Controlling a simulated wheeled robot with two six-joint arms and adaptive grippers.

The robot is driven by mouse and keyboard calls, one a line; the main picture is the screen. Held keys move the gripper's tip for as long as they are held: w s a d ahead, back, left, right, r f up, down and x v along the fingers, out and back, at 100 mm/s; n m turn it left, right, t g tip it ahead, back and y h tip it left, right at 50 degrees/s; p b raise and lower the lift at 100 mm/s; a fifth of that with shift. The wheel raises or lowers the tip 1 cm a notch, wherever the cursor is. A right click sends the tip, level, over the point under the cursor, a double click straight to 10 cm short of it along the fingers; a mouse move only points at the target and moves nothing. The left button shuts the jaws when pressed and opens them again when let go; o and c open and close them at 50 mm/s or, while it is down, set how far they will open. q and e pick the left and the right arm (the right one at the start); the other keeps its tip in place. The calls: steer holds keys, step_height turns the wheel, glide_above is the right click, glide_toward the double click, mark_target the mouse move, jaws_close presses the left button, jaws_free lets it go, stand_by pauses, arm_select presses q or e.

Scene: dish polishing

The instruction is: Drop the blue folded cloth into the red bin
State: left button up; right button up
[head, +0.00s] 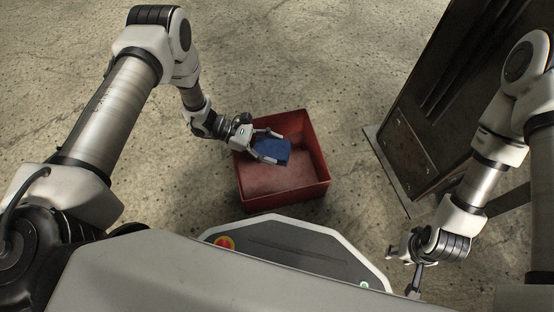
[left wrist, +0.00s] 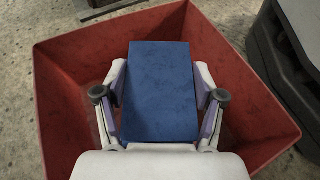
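The blue folded cloth (head: 274,151) is a flat rectangular block, held above the floor of the red bin (head: 277,188). My left gripper (head: 266,145) reaches over the bin's left wall with one finger on each side of the cloth. In the left wrist view the cloth (left wrist: 160,90) lies between the two fingers, which appear to press on its side edges, with red bin walls (left wrist: 75,70) around it. My right gripper (head: 402,272) is empty, its fingers apart, low on the right and away from the bin.
The bin stands on a bare, speckled concrete floor (head: 330,60). A dark metal cabinet (head: 440,100) on a base plate stands to the right of the bin. The floor left of the bin is clear.

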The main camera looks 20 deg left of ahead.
arm_select(q)
steer(key=shift+o, duration=1.4)
steer(key=shift+a, duration=0.1)
steer(key=v, duration=1.1)
steer(key=shift+a+r, duration=0.15)
steer(key=shift+a, duration=0.25)
